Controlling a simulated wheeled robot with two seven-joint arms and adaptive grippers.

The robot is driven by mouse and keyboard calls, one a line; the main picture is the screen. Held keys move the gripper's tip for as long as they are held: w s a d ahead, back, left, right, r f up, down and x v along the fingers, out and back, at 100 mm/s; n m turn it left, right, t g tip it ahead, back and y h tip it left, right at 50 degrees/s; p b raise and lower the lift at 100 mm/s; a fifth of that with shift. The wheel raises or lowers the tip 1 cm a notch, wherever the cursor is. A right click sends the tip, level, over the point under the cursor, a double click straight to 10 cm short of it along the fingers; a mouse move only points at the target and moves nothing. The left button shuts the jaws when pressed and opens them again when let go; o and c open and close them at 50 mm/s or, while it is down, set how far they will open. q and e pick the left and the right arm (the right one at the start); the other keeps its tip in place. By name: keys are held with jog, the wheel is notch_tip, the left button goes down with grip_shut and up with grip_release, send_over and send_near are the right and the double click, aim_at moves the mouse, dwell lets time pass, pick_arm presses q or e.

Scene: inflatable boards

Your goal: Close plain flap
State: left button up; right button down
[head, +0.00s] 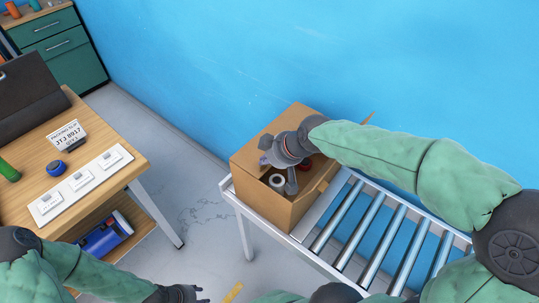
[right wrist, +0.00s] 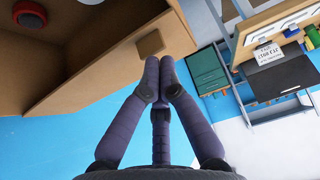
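The open cardboard box (head: 262,190) stands at the left end of the roller conveyor. I cannot tell which flap is the plain one. My right gripper (head: 290,178) is over the box opening, its arm coming from the right. In the right wrist view its fingertips (right wrist: 163,82) are close together with nothing seen between them, near a cardboard panel (right wrist: 100,65). My left gripper (head: 190,293) is at the bottom edge, away from the box, partly cut off.
A wooden table (head: 125,155) with small items stands at the left. A blue wall (head: 230,60) is behind the box.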

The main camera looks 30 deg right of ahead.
jog(key=shift+s+f, duration=0.15)
jog(key=shift+f, duration=0.2)
dwell(0.5)
jog(key=v, duration=1.3)
jog(key=shift+w+r+p, duration=0.2)
jog(key=shift+r+p, duration=0.1)
jog(key=shift+p, duration=0.1)
jog(key=shift+a, duration=0.1)
